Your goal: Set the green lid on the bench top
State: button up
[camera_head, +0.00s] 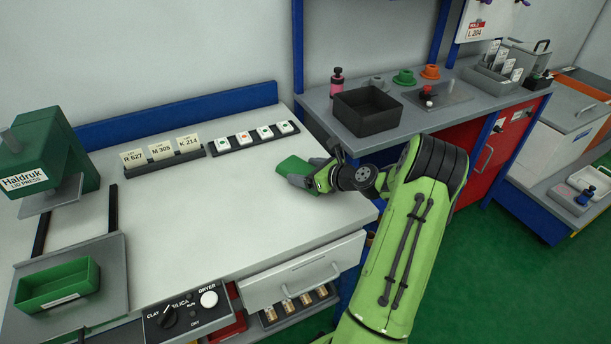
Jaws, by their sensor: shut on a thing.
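The green lid (293,165) is a flat green piece at the right part of the white bench top (220,205). My gripper (306,178) is shut on the green lid, coming in from the right. The lid is at or just above the bench surface; I cannot tell whether it touches. Part of the lid is hidden behind the gripper fingers.
Label cards (161,151) and a rack of small packets (253,137) stand at the back. The bench middle is clear. A dark bin (366,111) stands on the grey counter at right.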

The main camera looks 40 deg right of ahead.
jog(key=shift+r, duration=0.1)
jog(key=o, duration=0.9)
jog(key=shift+s+r, duration=0.15)
jog(key=shift+s, duration=0.05)
jog(key=p+v, duration=0.3)
jog(key=v, duration=0.8)
jog(key=shift+r, duration=0.1)
jog(key=shift+s+a+r, duration=0.1)
jog(key=shift+a+r, duration=0.05)
jog(key=w+a+r+n+g, duration=0.1)
jog(key=a+r+n+g, duration=0.25)
jog(key=a+n, duration=0.75)
jog(key=a+r+n+g, duration=0.35)
jog(key=a+n, duration=0.55)
jog(key=a, duration=0.3)
jog(key=s+a+r+n, duration=0.1)
jog(key=s+a+n, duration=0.2)
jog(key=s+n, duration=0.2)
jog(key=s+a+r+n+h, duration=0.1)
jog(key=s+a+r+n, duration=0.1)
jog(key=s+n, duration=0.3)
jog(key=s+a+r+n+g, duration=0.1)
jog(key=s+a+n, duration=0.3)
jog(key=s, duration=0.1)
jog(key=shift+s+r+n, duration=0.4)
